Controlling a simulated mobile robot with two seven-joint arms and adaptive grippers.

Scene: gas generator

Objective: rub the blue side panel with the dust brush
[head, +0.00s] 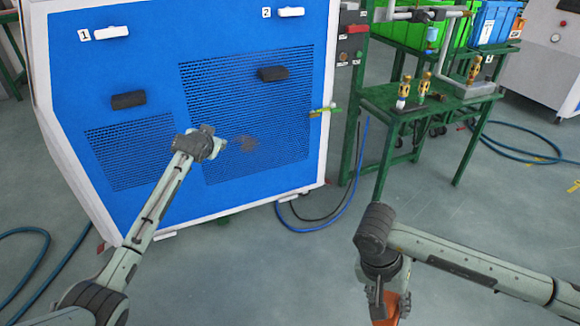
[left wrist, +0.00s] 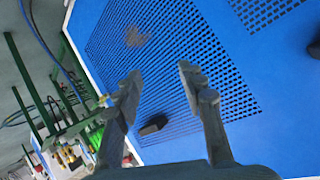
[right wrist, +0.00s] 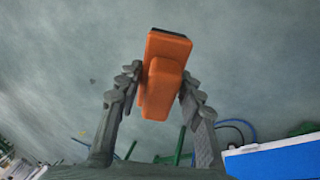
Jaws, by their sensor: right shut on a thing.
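The blue side panel (head: 150,55) stands at the left in the head view, with a brown dusty smudge (head: 246,144) on its perforated grille. The panel (left wrist: 275,50) and smudge (left wrist: 136,37) also show in the left wrist view. My left gripper (left wrist: 158,76) is open and empty, facing the panel; in the head view its wrist covers part of the grille. My right gripper (right wrist: 157,83) is shut on an orange block-shaped thing with a dark end, which looks like the dust brush (right wrist: 160,80). The brush (head: 386,309) is low at the bottom right, away from the panel.
Two dark handles (head: 128,100) (head: 272,73) and white tags 1 and 2 sit on the panel. A yellow-green valve (head: 323,110) sticks out at its right edge. A green table (head: 380,98) bears brass fittings. Hoses (head: 345,205) lie on the floor; open floor lies in front.

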